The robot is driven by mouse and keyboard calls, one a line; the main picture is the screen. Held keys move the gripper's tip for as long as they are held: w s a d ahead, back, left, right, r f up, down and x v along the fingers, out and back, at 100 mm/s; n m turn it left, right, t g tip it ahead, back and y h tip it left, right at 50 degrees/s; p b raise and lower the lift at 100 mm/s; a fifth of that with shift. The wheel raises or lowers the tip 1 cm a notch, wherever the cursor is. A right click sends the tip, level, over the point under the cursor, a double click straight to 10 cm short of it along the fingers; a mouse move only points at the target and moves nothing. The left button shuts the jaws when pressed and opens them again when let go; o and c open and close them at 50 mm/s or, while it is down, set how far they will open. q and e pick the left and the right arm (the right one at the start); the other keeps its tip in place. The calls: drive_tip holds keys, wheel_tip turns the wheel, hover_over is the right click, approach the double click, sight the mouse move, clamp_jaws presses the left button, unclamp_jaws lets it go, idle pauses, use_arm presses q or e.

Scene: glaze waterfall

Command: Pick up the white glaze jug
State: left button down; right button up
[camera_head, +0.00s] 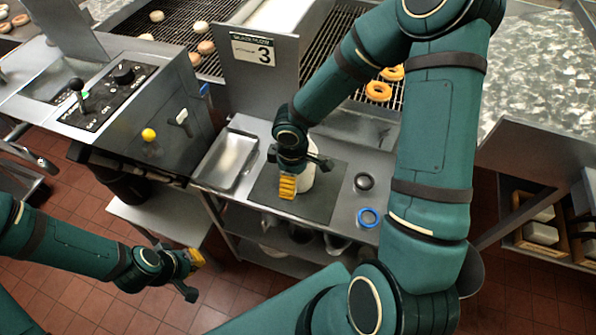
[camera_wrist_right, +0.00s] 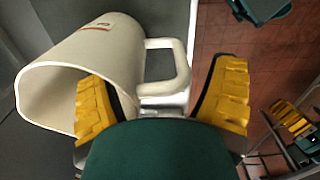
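The white glaze jug (camera_head: 307,180) stands on a dark mat (camera_head: 265,192) on the steel side table, partly hidden by my right gripper (camera_head: 303,176) in the head view. In the right wrist view the jug (camera_wrist_right: 108,55) shows its wide mouth, a small reddish mark and its loop handle (camera_wrist_right: 183,72). My right gripper (camera_wrist_right: 160,97) is open there. One yellow-padded finger overlaps the jug's body and the other is right of the handle, with the handle between them; contact cannot be told. My left gripper (camera_head: 192,276) is open and empty over the floor at lower left.
A steel tray (camera_head: 228,160) lies left of the mat. A dark ring (camera_head: 364,182) and a blue ring (camera_head: 369,217) lie to its right. A panel marked 3 (camera_head: 262,75) stands behind, before a conveyor with doughnuts (camera_head: 378,91). A control box (camera_head: 110,95) stands left.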

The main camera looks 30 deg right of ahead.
drive_tip(key=c, duration=1.2)
drive_tip(key=shift+o, duration=0.2)
drive_tip(key=shift+r, duration=0.1)
